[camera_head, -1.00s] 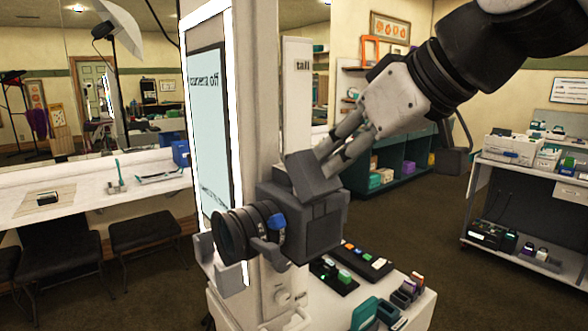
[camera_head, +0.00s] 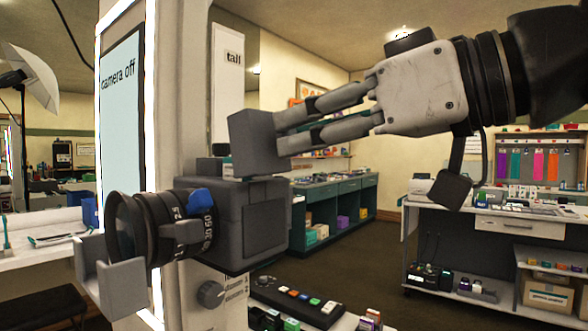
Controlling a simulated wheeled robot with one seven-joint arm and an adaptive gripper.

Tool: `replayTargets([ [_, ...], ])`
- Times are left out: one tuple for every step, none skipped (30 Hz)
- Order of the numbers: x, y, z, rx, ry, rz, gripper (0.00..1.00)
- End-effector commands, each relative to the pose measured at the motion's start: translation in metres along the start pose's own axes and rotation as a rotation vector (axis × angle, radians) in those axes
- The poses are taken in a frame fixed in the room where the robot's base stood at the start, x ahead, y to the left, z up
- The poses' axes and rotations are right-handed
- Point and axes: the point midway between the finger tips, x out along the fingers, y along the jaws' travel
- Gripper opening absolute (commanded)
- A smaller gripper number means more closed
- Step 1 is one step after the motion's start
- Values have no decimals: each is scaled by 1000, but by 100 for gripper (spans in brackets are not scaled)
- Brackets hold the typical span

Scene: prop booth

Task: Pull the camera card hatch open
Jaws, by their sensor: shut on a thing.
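A black camera (camera_head: 232,225) with a ringed lens stands at the screen column, its lens pointing left. A grey flap (camera_head: 254,146), apparently the card hatch, stands raised and tilted above the camera's top edge. My gripper (camera_head: 284,134) reaches in from the right, with its two fingers shut on the flap's right edge. Whether the flap's lower edge still joins the camera body is hard to see. A flat rectangular panel (camera_head: 266,219) on the camera's near side lies flush.
A column with a "camera off" screen (camera_head: 120,110) rises behind the camera. A button panel (camera_head: 297,302) and small boxes lie below right. A grey bracket (camera_head: 112,280) sits below the lens. Shelves (camera_head: 340,200) and a bench (camera_head: 490,222) stand behind, with clear floor between.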

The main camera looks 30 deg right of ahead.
Motion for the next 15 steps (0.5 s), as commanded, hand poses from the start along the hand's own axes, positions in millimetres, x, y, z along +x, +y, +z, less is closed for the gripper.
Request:
replayTargets([
  [0,-1,7,-2,28,-2,0],
  [0,-1,8,-2,43,-2,0],
  [-1,-1,10,-2,62,-2,0],
  [-1,-1,11,-1,76,-3,0],
  [-2,-1,12,-1,91,-3,0],
  [-2,-1,14,-1,111,-3,0],
  [-3,-1,15,-1,125,-4,0],
  [-4,-1,16,0,139,-4,0],
  [-4,-1,17,0,159,-3,0],
  [-4,-1,18,0,172,-3,0],
  [-5,-1,19,0,185,-3,0],
  [-5,-1,20,0,202,-3,0],
  [-6,-1,21,0,215,-4,0],
  [-6,-1,22,0,228,-3,0],
  [-6,-1,23,0,243,-4,0],
])
